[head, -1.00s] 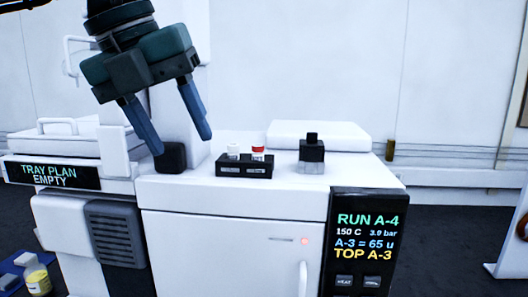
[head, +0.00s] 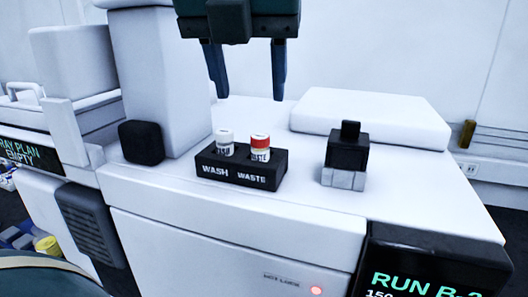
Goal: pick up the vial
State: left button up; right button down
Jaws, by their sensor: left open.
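Two capped vials stand upright in a black holder (head: 208,170) on top of the white instrument. The white-capped vial (head: 226,137) is in the slot marked WASH. The red-capped vial (head: 260,145) is in the slot marked WASTE. My left gripper (head: 247,92) is open and empty, pointing down above and behind the holder in the picture, its fingertips apart from both vials. Which vial the task means cannot be told from the picture. My right gripper is not in view.
A black-topped block with a clear base (head: 344,178) stands right of the holder. A black cube (head: 142,142) sits at the left by a white column (head: 158,70). A raised white lid (head: 370,118) lies behind. A display panel (head: 430,265) is at the front right.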

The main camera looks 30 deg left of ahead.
aim_at(260, 137)
pick_arm(q)
jog(key=p+x, duration=0.1)
jog(key=x, duration=0.8)
jog(key=shift+w+d+p, duration=0.2)
jog(key=shift+p, duration=0.2)
jog(key=shift+c, duration=0.2)
jog(key=c, duration=1)
